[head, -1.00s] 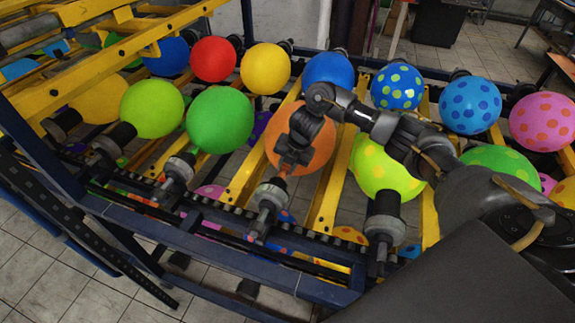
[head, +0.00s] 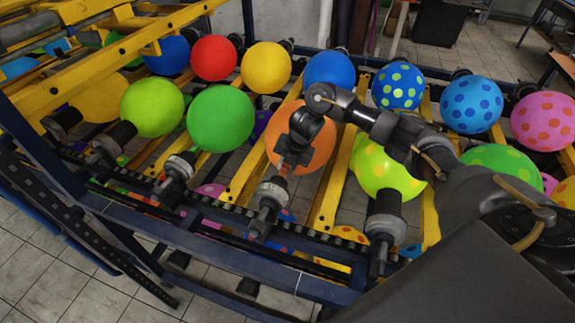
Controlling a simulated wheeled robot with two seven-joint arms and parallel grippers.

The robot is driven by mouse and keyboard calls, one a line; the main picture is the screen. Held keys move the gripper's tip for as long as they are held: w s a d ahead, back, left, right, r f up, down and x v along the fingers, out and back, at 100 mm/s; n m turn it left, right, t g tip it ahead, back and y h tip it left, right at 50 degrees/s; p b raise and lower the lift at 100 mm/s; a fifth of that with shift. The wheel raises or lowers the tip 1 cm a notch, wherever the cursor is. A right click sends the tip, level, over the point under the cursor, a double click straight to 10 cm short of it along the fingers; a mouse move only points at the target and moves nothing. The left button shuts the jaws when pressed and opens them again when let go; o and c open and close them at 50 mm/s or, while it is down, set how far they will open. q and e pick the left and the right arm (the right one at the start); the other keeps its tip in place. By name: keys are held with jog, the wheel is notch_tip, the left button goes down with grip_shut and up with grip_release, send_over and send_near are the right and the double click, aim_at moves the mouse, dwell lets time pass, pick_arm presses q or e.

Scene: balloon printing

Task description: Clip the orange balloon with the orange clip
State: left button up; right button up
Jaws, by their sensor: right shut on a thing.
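The orange balloon (head: 321,151) sits in the front row of the rack, between the green balloon and the yellow-green spotted one. My right arm reaches in from the right, and its wrist and gripper (head: 285,172) hang in front of the balloon, covering its left and middle part. The right gripper points down at the balloon's neck, just above the grey and black holder (head: 267,206). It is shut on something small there. The fingertips are small and partly hidden, and I cannot make out the orange clip clearly. My left gripper is not in view.
A green balloon (head: 220,119) is on the left and a yellow-green spotted balloon (head: 385,172) on the right, close to my forearm. The rack's dark blue front rail (head: 230,262) runs below. More balloons stand in the back row, including a blue one (head: 329,69).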

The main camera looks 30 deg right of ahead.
jog(key=o, duration=0.9)
jog(key=p+v, duration=0.8)
jog(key=v, duration=0.1)
jog(key=shift+p, duration=0.3)
